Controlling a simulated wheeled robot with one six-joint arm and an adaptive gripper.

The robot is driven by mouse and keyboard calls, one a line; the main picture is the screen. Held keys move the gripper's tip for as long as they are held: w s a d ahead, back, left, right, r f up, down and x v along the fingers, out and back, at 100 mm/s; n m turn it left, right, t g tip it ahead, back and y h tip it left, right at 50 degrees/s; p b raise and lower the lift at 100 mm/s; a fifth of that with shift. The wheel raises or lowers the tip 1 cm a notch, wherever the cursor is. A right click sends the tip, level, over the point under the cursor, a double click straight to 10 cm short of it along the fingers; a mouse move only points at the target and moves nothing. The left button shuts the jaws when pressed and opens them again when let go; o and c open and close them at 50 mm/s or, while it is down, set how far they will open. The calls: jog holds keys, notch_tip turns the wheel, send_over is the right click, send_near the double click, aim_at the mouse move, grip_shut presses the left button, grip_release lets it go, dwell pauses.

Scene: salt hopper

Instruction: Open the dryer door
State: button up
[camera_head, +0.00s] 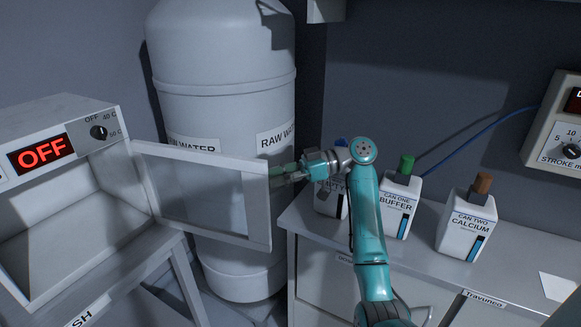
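The dryer (60,160) is a pale box at the left with a red OFF display and a black knob (98,132) marked 40 C and 60 C. Its door (258,212), a pale frame around a grey pane, stands swung well open to the right, and the empty interior shows. My gripper (284,174) points left at the upper part of the door's free edge, touching it or very close. I cannot make out the gap between its fingers or whether they hold the edge. No door handle is visible.
A large raw water tank (222,75) stands behind the door. At the right, a bench (420,275) carries a can one buffer bottle (398,205), a can two calcium bottle (466,222) and another bottle (327,202) partly hidden by my arm. A stroke control box (560,125) is at far right.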

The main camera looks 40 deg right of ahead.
jog(key=w+d, duration=0.1)
jog(key=d, duration=0.5)
jog(key=shift+w+f, duration=0.15)
jog(key=shift+w, duration=0.05)
dwell(0.4)
dwell(0.6)
